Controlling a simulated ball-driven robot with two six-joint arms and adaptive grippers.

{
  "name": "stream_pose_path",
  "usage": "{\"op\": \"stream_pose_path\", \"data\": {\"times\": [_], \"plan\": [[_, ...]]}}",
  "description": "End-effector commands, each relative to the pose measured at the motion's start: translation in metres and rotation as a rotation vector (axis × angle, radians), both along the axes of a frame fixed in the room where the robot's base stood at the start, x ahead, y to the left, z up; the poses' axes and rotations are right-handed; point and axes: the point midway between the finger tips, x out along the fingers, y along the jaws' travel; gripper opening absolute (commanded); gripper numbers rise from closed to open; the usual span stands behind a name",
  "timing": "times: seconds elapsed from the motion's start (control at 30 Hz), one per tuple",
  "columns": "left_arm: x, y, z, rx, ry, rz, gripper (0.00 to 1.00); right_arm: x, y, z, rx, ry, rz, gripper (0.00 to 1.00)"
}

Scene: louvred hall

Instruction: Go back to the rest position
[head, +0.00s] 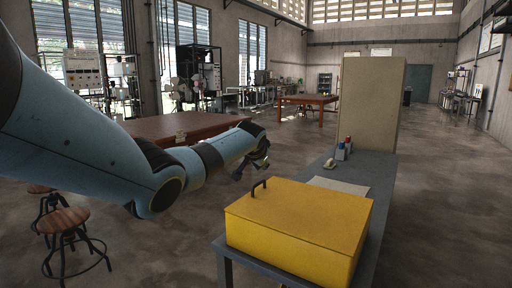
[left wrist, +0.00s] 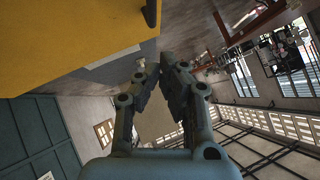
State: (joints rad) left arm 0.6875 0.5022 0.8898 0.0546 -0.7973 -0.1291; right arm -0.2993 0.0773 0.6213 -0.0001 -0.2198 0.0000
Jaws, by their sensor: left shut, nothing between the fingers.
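My left arm reaches in from the left in the head view, and its gripper (head: 262,164) hangs in the air just beyond the far left corner of the yellow box (head: 300,225). The left wrist view shows the two fingers of this gripper (left wrist: 160,68) close together with nothing held between them. The yellow box with its dark handle also shows at the upper left of that view (left wrist: 60,40). The gripper looks apart from the box. My right gripper is in neither view.
The box stands on a grey table (head: 378,190). Behind it are a pale sheet (head: 338,186), a small pale item (head: 329,164), small bottles (head: 341,152) and a tall beige panel (head: 370,105). A brown table (head: 160,127) and stools (head: 62,221) stand left. The right floor is clear.

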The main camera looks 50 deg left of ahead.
Motion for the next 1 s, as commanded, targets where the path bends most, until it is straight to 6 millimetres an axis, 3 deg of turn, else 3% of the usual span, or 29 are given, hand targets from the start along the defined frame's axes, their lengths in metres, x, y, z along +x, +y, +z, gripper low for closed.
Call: {"op": "stream_pose_path", "data": {"times": [0.3, 0.6, 0.87, 1.0], "plan": [[-0.034, -0.015, 0.037, 0.005, -0.003, -0.002, 0.00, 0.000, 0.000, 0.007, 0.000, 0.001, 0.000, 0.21], [-0.048, -0.021, 0.052, 0.003, -0.005, 0.001, 0.00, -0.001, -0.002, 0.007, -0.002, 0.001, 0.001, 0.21], [-0.050, -0.026, 0.049, 0.000, 0.000, -0.005, 0.00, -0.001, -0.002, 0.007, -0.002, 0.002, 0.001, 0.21], [-0.068, -0.063, 0.017, -0.017, 0.048, -0.047, 0.00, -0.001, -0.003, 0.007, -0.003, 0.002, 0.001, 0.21]]}}
